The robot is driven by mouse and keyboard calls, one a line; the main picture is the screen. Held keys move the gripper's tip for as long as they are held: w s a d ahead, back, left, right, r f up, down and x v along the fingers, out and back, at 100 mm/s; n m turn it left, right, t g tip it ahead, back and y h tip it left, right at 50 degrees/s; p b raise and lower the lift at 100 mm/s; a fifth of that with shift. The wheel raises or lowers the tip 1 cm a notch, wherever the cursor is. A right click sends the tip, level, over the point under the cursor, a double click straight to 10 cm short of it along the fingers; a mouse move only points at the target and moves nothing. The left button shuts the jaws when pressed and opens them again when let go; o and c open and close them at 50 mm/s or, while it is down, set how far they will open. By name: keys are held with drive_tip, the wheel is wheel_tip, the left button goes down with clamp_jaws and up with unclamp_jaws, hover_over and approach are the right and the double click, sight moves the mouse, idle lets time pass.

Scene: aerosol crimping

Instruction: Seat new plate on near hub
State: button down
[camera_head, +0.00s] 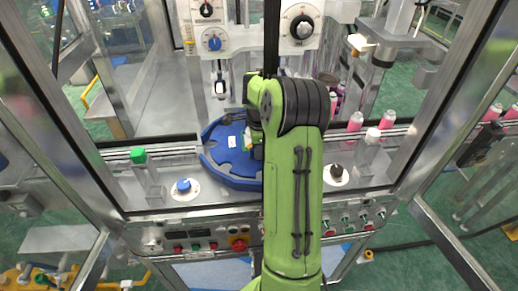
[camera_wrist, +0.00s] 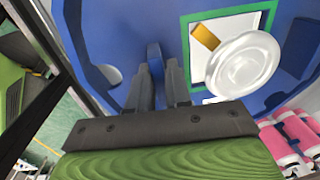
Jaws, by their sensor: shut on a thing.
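A blue notched plate (camera_head: 222,150) lies over the machine deck, left of my arm in the head view; its right part is hidden behind the arm. The plate fills much of the wrist view (camera_wrist: 115,30). My gripper (camera_wrist: 160,75) is shut on a narrow blue upright part of the plate, between its two dark fingers. A white round disc (camera_wrist: 243,62) shows beside the fingers, over a green-edged pale square with an orange piece. The near hub is not clearly seen. I cannot tell whether the plate touches what is below it.
A blue knob (camera_head: 184,186) and a black knob (camera_head: 337,172) stand on white discs on the deck. Pink bottles (camera_head: 355,121) line up at right. A green-topped post (camera_head: 138,155) stands at left. Metal door frames flank the opening, with a control panel (camera_head: 205,238) in front.

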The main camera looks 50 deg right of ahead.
drive_tip(key=shift+f+b, duration=0.6)
drive_tip(key=shift+f, duration=0.05)
drive_tip(key=c, duration=1)
unclamp_jaws()
drive_tip(key=r+p, duration=0.1)
drive_tip(key=r, duration=0.4)
drive_tip(key=r+p, duration=0.1)
drive_tip(key=r, duration=0.4)
drive_tip(key=s+r+p, duration=0.1)
drive_tip(key=r, duration=0.4)
drive_tip(key=shift+a+r, duration=0.35)
drive_tip(key=shift+r, duration=0.05)
